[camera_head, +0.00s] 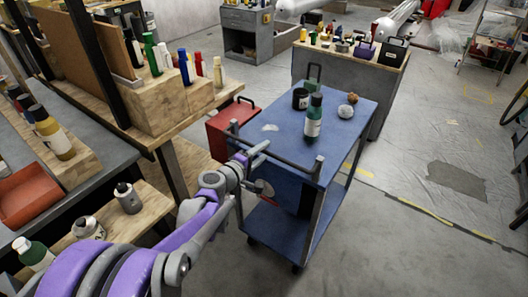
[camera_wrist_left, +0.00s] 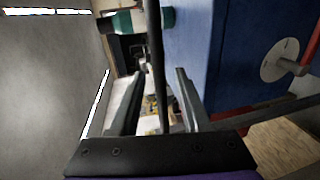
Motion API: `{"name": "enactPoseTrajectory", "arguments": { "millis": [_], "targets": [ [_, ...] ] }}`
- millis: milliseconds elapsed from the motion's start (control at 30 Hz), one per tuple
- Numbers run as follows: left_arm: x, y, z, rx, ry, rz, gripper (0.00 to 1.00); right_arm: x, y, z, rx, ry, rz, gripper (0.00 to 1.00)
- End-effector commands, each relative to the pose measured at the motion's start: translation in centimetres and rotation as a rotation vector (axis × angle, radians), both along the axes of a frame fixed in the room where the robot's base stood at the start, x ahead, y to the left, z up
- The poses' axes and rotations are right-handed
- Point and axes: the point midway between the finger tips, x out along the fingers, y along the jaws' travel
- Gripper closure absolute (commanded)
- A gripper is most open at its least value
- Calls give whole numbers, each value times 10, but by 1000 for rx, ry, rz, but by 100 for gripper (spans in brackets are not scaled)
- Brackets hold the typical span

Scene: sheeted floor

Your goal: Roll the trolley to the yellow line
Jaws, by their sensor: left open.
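The blue trolley (camera_head: 285,125) stands on the floor in the middle of the head view, with a grey push bar (camera_head: 275,150) across its near end. My left gripper (camera_head: 253,154) is at the left part of this bar. In the left wrist view, the open fingers (camera_wrist_left: 160,75) have the bar (camera_wrist_left: 155,50) running between them, with gaps showing on both sides. A worn yellow line (camera_head: 432,214) runs along the floor to the right of the trolley. My right gripper is not in view.
The trolley carries a green bottle (camera_head: 314,118), a dark mug (camera_head: 300,98) and small round things (camera_head: 346,111). A red box (camera_head: 232,128) is close on its left, beside the wooden bench (camera_head: 170,115). A grey cabinet (camera_head: 375,75) stands behind. Floor at right is mostly clear.

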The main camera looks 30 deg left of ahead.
Motion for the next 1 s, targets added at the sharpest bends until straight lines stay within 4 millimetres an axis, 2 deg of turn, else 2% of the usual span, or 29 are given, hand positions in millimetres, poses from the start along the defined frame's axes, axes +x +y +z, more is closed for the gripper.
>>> {"name": "enactPoseTrajectory", "arguments": {
  "millis": [133,367,400,600,667,1000],
  "targets": [
    [8,-1,-2,0,0,-1,53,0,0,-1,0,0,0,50],
    [9,-1,-2,0,0,0,53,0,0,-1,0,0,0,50],
    [8,-1,-2,0,0,0,55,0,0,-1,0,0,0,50],
    [8,-1,-2,0,0,0,91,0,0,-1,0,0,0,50],
    [8,-1,-2,0,0,0,100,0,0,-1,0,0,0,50],
    [8,-1,-2,0,0,0,100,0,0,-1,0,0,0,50]
  ]
}}
